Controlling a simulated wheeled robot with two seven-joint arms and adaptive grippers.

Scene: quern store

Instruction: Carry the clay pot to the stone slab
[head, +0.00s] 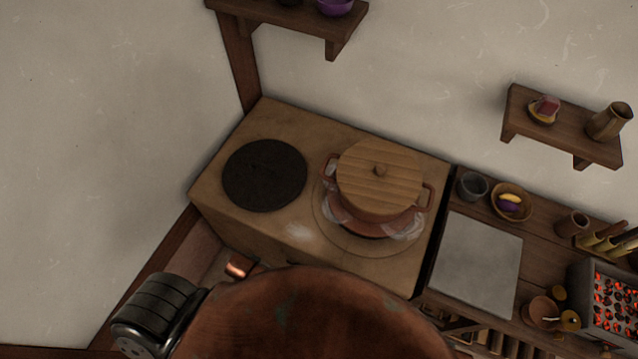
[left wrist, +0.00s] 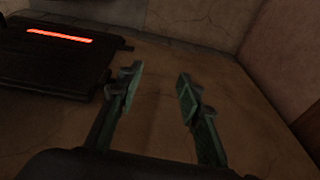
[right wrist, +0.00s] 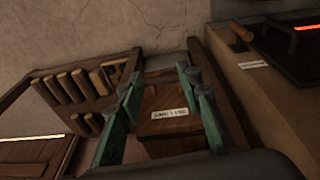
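The clay pot (head: 376,222) is reddish-brown with two side handles and a round wooden lid (head: 380,178) with a knob. It sits upright on the right-hand ring of the stove top in the head view. The stone slab (head: 478,263) is a flat grey square on the wooden counter right of the stove; its top is bare. My left gripper (left wrist: 159,80) is open and empty in the left wrist view. My right gripper (right wrist: 160,78) is open and empty in the right wrist view. Neither gripper shows in the head view, and both are away from the pot.
The stove top (head: 292,128) has a dark round plate (head: 265,175) at left. A grey cup (head: 473,186), a bowl (head: 511,203) and a box of glowing coals (head: 612,298) stand around the slab. A wall shelf (head: 560,135) hangs above. A labelled wooden box (right wrist: 168,128) lies beyond my right fingers.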

